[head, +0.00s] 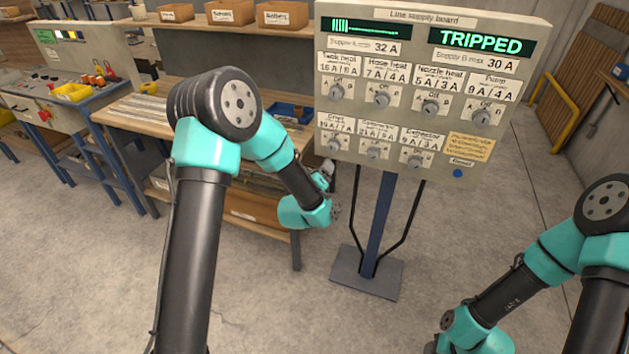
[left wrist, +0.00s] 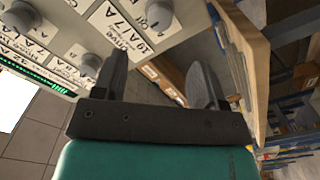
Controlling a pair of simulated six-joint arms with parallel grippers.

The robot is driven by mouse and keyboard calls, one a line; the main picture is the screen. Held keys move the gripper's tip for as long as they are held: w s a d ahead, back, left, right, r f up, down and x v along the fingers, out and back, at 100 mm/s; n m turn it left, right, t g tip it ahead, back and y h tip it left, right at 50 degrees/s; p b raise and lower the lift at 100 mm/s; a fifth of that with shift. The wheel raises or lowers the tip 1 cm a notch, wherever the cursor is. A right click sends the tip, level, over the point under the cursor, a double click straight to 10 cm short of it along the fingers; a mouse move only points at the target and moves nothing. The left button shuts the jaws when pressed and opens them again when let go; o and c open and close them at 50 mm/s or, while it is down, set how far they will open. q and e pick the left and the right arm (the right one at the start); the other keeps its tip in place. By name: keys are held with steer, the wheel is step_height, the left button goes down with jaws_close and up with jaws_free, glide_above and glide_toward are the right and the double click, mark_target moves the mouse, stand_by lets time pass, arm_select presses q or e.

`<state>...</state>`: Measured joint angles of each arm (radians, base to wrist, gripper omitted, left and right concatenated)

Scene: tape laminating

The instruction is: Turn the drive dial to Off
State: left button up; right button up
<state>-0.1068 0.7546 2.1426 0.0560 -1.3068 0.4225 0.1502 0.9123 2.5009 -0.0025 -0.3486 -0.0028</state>
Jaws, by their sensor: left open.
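The drive dial is a grey knob at the lower left of the supply board (head: 460,75). In the head view the drive dial (head: 335,144) is just above my left gripper (head: 327,174). In the left wrist view the drive dial (left wrist: 160,15) lies at the top, beside its label "Drive 19A/7A" (left wrist: 122,30). My left gripper (left wrist: 158,82) is open and empty, its fingers apart from the dial. I cannot tell the dial's exact setting. My right arm is at the lower right of the head view, its fingertips out of frame.
Several other dials surround it, including tack heat (head: 336,92) above and conveyor (head: 374,152) to the right. The board's display reads "TRIPPED" (head: 481,42). A blue reset button (head: 458,173) is at lower right. A wooden workbench (head: 250,205) stands left of the board.

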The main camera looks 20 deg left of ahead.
arm_select(q)
steer(key=shift+s+a, duration=0.15)
steer(key=shift+s, duration=2.15)
steer(key=s+f+m+g+h, duration=0.15)
steer(key=s+f+g, duration=0.35)
steer(key=f, duration=0.7)
steer(key=s+f+m+g, duration=0.2)
steer(key=s+f+g, duration=0.4)
steer(key=s, duration=0.5)
steer(key=s+a+f+m+g+h, duration=0.1)
steer(key=s+f+m+g, duration=0.2)
steer(key=s+f+g, duration=0.3)
steer(key=s+f, duration=0.3)
steer(key=s, duration=0.2)
steer(key=shift+s+a, duration=0.3)
steer(key=shift+s, duration=0.1)
steer(key=shift+w+f, duration=0.1)
steer(key=shift+w, duration=0.05)
